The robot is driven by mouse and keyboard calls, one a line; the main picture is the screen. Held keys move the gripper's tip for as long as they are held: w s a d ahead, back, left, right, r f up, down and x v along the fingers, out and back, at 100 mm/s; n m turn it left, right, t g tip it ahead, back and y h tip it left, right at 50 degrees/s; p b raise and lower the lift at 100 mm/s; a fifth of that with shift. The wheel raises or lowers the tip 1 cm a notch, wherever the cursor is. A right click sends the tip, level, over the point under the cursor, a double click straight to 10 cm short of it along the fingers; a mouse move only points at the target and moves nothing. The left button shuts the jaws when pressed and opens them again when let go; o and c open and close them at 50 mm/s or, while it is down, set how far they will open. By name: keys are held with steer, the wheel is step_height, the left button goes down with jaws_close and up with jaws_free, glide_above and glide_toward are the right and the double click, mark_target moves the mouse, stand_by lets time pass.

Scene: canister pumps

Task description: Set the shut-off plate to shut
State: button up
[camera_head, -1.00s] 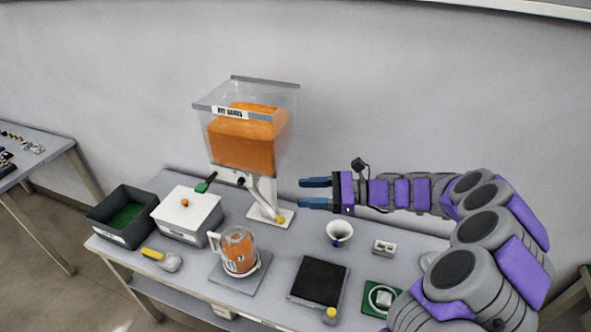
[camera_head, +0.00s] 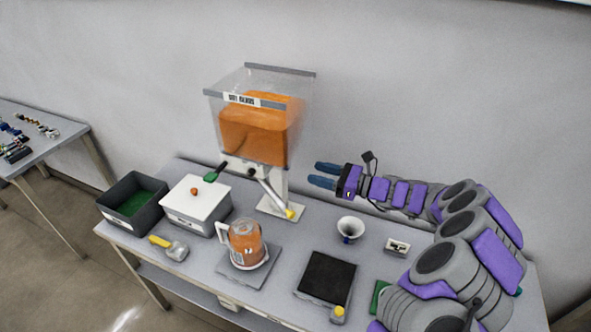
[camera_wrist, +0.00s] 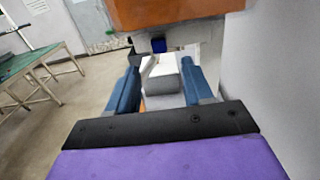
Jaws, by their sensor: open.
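A clear hopper (camera_head: 262,78) filled with orange material stands on a pale post at the back of the table. Below its left side is a small green-ended handle (camera_head: 211,177), possibly the shut-off plate; I cannot tell its setting. A pale lever (camera_head: 271,193) with a yellow tip slants down beneath the hopper. My gripper (camera_head: 320,175) is open and empty, right of the post, fingers pointing left.
A white box (camera_head: 196,204) and dark bin (camera_head: 128,211) stand left. A jug (camera_head: 246,243) on a grey plate, a black pad (camera_head: 327,278), a white funnel-like cup (camera_head: 350,229) and a small grey block (camera_head: 397,247) occupy the front. A wall (camera_head: 430,100) rises behind.

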steer(key=b+x, duration=0.1)
steer(key=x, duration=0.7)
steer(key=shift+a, duration=0.1)
jaws_close()
stand_by(0.5)
